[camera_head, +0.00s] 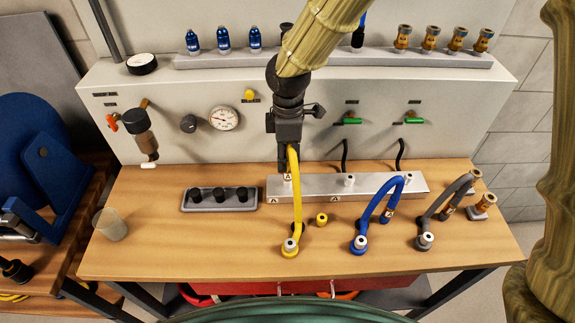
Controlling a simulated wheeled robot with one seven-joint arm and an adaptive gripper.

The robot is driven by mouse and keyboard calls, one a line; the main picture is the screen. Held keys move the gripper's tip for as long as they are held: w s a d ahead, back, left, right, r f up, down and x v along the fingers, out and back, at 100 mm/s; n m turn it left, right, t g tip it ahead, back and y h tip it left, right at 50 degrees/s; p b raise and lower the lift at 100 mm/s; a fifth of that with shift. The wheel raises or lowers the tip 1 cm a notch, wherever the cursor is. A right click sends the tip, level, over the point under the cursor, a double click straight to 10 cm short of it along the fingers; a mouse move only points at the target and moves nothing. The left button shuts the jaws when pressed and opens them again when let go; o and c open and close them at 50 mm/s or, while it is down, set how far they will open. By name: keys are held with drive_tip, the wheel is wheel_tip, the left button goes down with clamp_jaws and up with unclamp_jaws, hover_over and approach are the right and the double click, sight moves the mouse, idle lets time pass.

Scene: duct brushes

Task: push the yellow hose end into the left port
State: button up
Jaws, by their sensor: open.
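The yellow hose (297,200) rises from its round base fitting (289,247) on the bench and bends over at the top, just under my gripper. Its free end lies behind my fingers, close to the left port (287,178) of the silver port bar (320,187). I cannot tell whether that end is seated in the port. My gripper (287,164) points down over the left port, open, with its fingers at the upper part of the yellow hose. The fingers partly hide the hose end and the port.
A blue hose (375,204) and a grey hose (440,202) arch to the right, with brass fittings (482,206) beyond. A dark tray (219,198) and a clear cup (110,224) stand left. A panel (180,165) with gauge and valves stands behind.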

drive_tip(key=shift+r, duration=3)
drive_tip(key=shift+s, duration=0.1)
